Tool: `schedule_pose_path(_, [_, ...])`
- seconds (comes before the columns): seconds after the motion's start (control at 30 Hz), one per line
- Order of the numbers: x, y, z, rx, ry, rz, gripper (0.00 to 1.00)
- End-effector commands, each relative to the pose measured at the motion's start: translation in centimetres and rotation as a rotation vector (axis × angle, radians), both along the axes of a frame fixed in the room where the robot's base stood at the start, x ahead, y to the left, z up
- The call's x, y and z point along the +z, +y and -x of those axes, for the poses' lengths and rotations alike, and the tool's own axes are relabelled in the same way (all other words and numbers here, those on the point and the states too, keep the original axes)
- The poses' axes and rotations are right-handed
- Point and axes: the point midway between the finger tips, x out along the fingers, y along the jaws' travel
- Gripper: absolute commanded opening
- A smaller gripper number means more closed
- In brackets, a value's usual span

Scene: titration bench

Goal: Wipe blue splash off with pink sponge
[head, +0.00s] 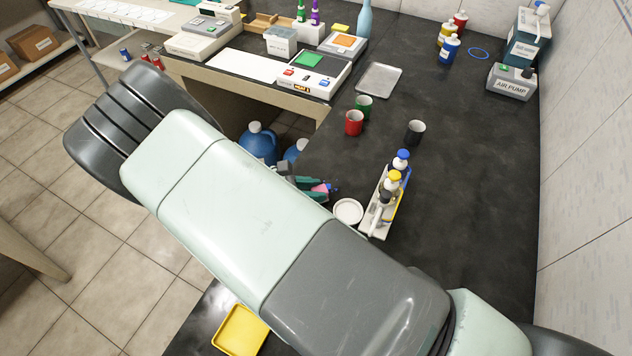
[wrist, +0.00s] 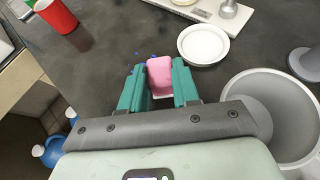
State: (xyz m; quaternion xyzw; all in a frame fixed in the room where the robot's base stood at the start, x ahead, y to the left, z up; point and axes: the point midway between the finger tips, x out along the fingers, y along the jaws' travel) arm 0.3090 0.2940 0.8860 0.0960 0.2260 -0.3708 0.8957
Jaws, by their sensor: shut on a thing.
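The pink sponge (wrist: 160,72) is held between the teal fingers of my gripper (wrist: 160,84) in the wrist view. In the head view a sliver of the sponge (head: 320,188) shows between the fingertips, close to the edge of the black bench. A few small blue spots of the splash (wrist: 137,54) show on the dark bench top just beyond and left of the sponge. The sponge and fingers may hide more of it. I cannot tell whether the sponge touches the bench.
A white round dish (wrist: 203,45) lies just right of the sponge, by a rack of capped bottles (head: 385,200). A grey bin or cup (wrist: 270,112) is close to the right finger. Red (head: 354,122), green (head: 364,107) and black (head: 415,131) cups stand farther back.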

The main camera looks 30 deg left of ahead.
Motion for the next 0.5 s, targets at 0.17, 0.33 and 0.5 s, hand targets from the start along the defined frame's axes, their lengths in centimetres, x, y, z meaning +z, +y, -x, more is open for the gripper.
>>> schedule_pose_path(0.17, [-0.2,0.0,0.7,0.000,0.010,-0.002,0.00])
schedule_pose_path(0.33, [-0.2,-0.1,0.0,-0.002,0.010,-0.003,0.00])
schedule_pose_path(0.5, [-0.1,-0.1,-1.5,-0.003,0.009,-0.004,0.00])
